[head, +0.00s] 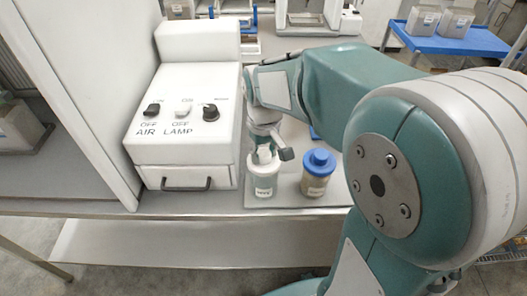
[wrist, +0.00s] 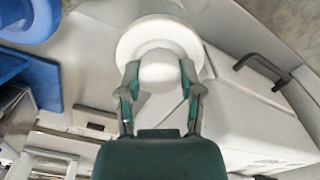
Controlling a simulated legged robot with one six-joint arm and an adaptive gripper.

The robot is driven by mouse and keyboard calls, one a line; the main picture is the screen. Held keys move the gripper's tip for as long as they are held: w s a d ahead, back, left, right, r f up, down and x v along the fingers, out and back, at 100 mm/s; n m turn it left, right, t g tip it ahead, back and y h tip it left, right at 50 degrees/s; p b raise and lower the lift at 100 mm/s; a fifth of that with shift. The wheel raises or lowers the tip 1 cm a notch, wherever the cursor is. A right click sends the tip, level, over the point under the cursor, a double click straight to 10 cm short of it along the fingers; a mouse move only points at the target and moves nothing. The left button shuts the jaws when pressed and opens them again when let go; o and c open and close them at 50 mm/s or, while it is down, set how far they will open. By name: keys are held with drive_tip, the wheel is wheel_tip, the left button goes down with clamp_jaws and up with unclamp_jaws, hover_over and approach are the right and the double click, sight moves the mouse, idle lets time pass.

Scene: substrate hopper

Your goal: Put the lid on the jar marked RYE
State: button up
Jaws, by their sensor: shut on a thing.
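My gripper (wrist: 160,88) is shut on the knob of a white round lid (wrist: 158,28), one fingertip on each side of it. In the head view my gripper (head: 268,154) is directly over a white-topped jar (head: 264,188) with a small label, at the front of the bench. The lid is at the jar's mouth there; I cannot tell whether it is seated or just above. The label is too small to read. A second jar (head: 316,184) with a blue lid (head: 319,161) stands upright to the right, apart from the first.
A white box (head: 185,115) with AIR and LAMP switches and a dark handle (head: 186,185) stands close on the left. The bench's front edge runs just before the jars. A blue table (head: 450,42) with grey bins is at the back right.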

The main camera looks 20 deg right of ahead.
drive_tip(key=o, duration=0.9)
wheel_tip(320, 180, up, 12)
idle(0.4)
